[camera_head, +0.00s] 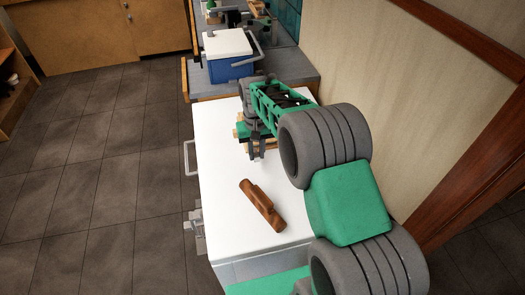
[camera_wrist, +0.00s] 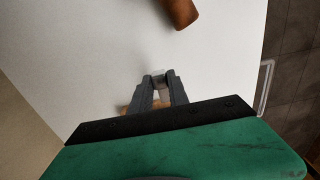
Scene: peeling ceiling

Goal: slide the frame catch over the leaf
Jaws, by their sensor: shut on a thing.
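My gripper (camera_head: 258,154) is low over the white top, in front of a small light-wood piece (camera_head: 241,130) that my arm partly hides. In the wrist view the two dark fingers (camera_wrist: 159,78) close around a small pale-grey piece, which looks like the frame catch (camera_wrist: 161,72). Its outline is mostly hidden by the fingers. A bit of the light wood (camera_wrist: 126,109) shows beside the left finger. I cannot make out the leaf clearly, nor whether the catch lies over it.
A brown wooden object (camera_head: 262,205) lies on the white top (camera_head: 222,225) nearer me; it also shows in the wrist view (camera_wrist: 181,12). A blue box with a white lid (camera_head: 229,56) stands beyond. A wall (camera_head: 400,75) rises on the right. A handle (camera_head: 187,158) juts out left.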

